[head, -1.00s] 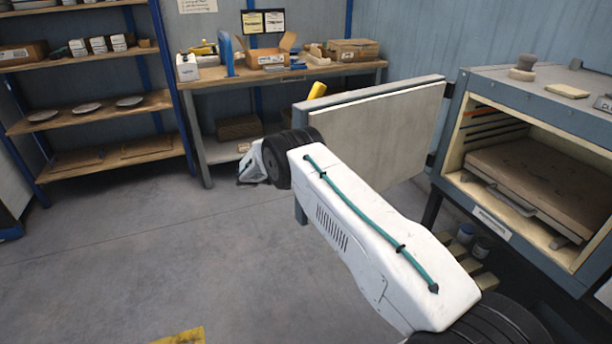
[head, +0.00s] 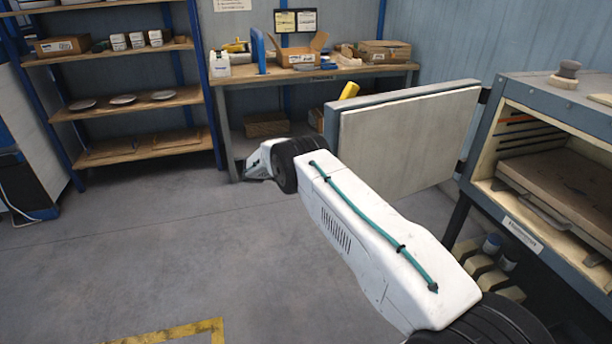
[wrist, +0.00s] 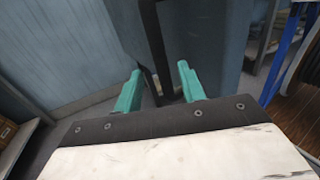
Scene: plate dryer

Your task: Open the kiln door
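The kiln (head: 530,100) stands at the right with its chamber showing. Its door (head: 410,140) is swung wide open, out to the left of the chamber, pale inner face towards the head camera. The arm covers the door's lower left part. In the head view the fingers of my gripper are hidden. In the wrist view my gripper (wrist: 158,84) has its two teal fingers well apart. A dark handle bar (wrist: 153,40) shows beyond and between the fingers, with no visible contact on either one.
A workbench (head: 330,75) with boxes stands behind the door. A shelf rack (head: 130,100) with plates is at the back left. Small blocks and jars sit below the kiln (head: 490,260). The floor (head: 150,260) at the left is clear, with yellow marking (head: 190,330).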

